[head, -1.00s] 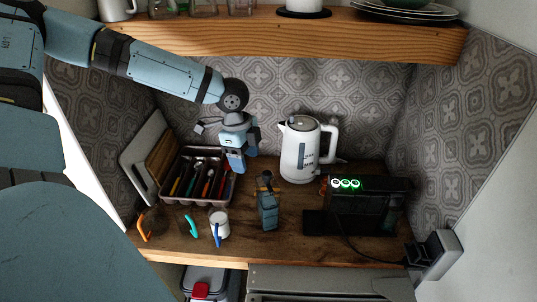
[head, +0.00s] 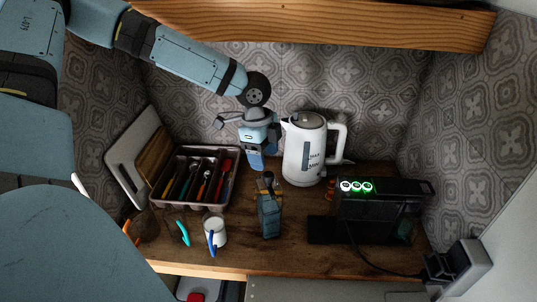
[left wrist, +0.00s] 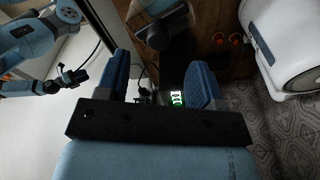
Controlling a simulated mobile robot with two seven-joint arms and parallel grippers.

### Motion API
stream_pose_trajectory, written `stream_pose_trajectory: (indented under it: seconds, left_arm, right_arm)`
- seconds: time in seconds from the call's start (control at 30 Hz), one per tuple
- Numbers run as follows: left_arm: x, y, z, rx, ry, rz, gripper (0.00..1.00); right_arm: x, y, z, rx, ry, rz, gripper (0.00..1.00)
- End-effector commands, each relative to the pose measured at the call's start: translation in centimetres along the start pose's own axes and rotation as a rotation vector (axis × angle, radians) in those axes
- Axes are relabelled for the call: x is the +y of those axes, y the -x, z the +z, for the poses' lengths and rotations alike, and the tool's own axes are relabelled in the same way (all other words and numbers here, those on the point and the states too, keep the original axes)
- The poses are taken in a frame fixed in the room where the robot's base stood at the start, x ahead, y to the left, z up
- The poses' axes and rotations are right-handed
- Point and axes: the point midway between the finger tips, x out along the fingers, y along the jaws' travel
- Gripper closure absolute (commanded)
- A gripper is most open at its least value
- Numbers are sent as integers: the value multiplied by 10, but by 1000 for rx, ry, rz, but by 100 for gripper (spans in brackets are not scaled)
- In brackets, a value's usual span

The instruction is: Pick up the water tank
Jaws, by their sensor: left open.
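A black coffee machine (head: 375,212) with three green-lit buttons stands at the right of the wooden counter. A dark, see-through part at its right end looks like the water tank (head: 405,229); its outline is hard to make out. My left gripper (head: 256,162) is open and empty, pointing down above the counter, left of the kettle and well left of the machine. In the left wrist view its blue fingers (left wrist: 160,85) are apart, with the green lights (left wrist: 177,98) seen between them. My right gripper (left wrist: 68,82) shows small in that view; its jaws are unclear.
A white kettle (head: 305,150) stands close to the right of my left gripper. A blue-grey bottle-like object (head: 269,212) stands in front. A cutlery tray (head: 170,205), mugs (head: 215,232) and boards (head: 135,152) are at left. A wooden shelf (head: 330,22) is overhead.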

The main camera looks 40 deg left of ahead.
Motion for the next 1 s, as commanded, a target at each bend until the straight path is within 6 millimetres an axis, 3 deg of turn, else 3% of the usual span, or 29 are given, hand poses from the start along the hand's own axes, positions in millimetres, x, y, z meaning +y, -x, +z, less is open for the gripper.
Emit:
stream_pose_trajectory:
  seconds: [0.03,0.37,0.67,0.97,1.0]
  left_arm:
    - [0,-14,1,-1,0,0,39]
    - [1,-32,0,0,1,0,39]
    - [1,-70,-2,0,-1,-1,39]
    - [2,-70,-2,1,0,-1,39]
    - [2,-70,-2,1,0,-1,44]
  right_arm:
    - [-1,-8,8,5,2,-3,62]
    - [-1,-17,16,19,4,-3,62]
    - [3,-39,54,6,1,2,62]
    - [4,-39,51,6,-3,2,62]
    - [3,-38,50,9,-3,2,62]
